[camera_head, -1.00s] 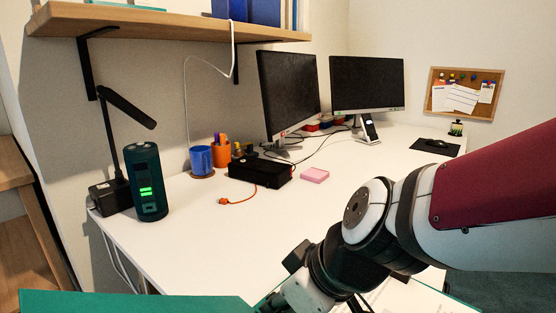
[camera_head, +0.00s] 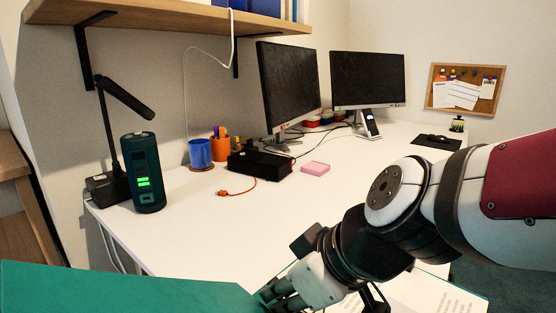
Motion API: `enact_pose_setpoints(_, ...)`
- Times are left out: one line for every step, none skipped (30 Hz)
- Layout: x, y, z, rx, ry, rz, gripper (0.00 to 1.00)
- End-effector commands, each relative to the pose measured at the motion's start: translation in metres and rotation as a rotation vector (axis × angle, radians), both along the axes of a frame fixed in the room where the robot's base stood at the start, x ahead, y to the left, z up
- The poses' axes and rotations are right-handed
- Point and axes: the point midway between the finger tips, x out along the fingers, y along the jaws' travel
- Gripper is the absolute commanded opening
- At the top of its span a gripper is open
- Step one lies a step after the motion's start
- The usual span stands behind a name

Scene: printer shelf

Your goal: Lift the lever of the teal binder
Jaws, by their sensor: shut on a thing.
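The teal binder lies open along the bottom edge of the head view. Its teal cover (camera_head: 110,293) reaches in from the lower left, and white printed pages (camera_head: 435,293) lie on the right. My gripper (camera_head: 268,299) points down to the lower left, at the inner edge of the cover, between cover and pages. Its jaws are shut on a part of the binder. The fingertips are small and partly cut off, so the lever itself cannot be made out.
The white desk (camera_head: 200,240) is clear in front. A dark cylinder with green lights (camera_head: 146,180) and a black lamp (camera_head: 112,120) stand left. A black box (camera_head: 258,163), pink notes (camera_head: 315,168) and two monitors (camera_head: 288,85) stand behind.

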Motion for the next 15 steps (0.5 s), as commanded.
enact_pose_setpoints(0.0007,0.0002,0.0004,0.004,-0.006,-0.001,0.04)
enact_pose_setpoints(0.0007,0.0001,0.0005,0.007,-0.008,-0.001,0.04)
enact_pose_setpoints(0.0006,0.0,0.0007,0.009,-0.009,-0.001,0.04)
enact_pose_setpoints(0.0006,-0.0001,0.0008,0.011,-0.01,-0.001,0.04)
enact_pose_setpoints(0.0005,-0.0002,0.001,0.013,-0.012,-0.001,0.04)
enact_pose_setpoints(0.0003,-0.0002,0.0011,0.015,-0.014,-0.001,0.04)
enact_pose_setpoints(0.0002,-0.0002,0.0014,0.018,-0.016,-0.001,0.04)
enact_pose_setpoints(0.0,-0.0003,0.0016,0.019,-0.017,-0.001,0.04)
enact_pose_setpoints(0.0,-0.0003,0.0018,0.022,-0.02,-0.001,0.04)
enact_pose_setpoints(-0.0001,-0.0003,0.002,0.024,-0.022,0.0,0.04)
enact_pose_setpoints(-0.0002,-0.0004,0.0021,0.026,-0.023,-0.001,0.04)
enact_pose_setpoints(-0.0002,-0.0005,0.0025,0.028,-0.025,-0.001,0.04)
enact_pose_setpoints(-0.0002,-0.0006,0.0025,0.03,-0.026,-0.001,0.04)
enact_pose_setpoints(-0.0003,-0.0006,0.0028,0.032,-0.028,-0.001,0.04)
enact_pose_setpoints(-0.0003,-0.0007,0.0031,0.032,-0.028,-0.001,0.04)
